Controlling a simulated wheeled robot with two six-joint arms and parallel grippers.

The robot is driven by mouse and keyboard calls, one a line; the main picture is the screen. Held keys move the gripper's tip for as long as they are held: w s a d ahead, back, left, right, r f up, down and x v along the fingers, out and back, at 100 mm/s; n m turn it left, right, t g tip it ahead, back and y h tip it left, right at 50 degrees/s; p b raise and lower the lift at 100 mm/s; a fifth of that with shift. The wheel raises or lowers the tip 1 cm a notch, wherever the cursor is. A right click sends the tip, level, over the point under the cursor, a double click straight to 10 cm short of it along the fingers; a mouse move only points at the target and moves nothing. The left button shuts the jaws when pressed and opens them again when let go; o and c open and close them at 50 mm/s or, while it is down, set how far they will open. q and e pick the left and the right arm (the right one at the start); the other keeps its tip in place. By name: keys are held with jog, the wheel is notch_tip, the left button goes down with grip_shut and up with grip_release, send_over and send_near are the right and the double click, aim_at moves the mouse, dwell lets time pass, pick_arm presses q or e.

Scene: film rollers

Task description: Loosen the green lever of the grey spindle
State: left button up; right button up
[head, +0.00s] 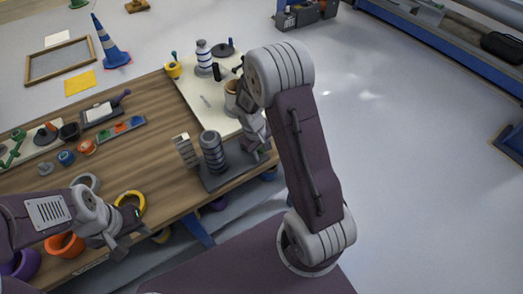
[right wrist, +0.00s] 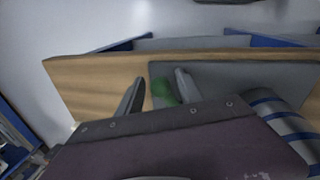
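The grey ribbed spindle (head: 212,152) stands upright on a dark base plate (head: 225,178) at the table's front right edge. Beside it is a lighter grey block (head: 186,150). My right gripper (head: 256,148) is low, just right of the spindle. In the right wrist view its two fingers (right wrist: 158,90) are apart, with a blurred green patch, likely the green lever (right wrist: 162,91), between them; I cannot tell whether they touch it. In the head view the lever is hidden. My left gripper (head: 122,232) appears open and empty near a yellow ring (head: 130,201).
A cream mat (head: 190,88) with a striped bottle (head: 204,56) and cups lies behind the spindle. Trays and small pots fill the table's left. Orange and purple rings (head: 64,245) sit near the left arm.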

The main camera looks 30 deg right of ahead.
grip_shut()
dwell(1.2)
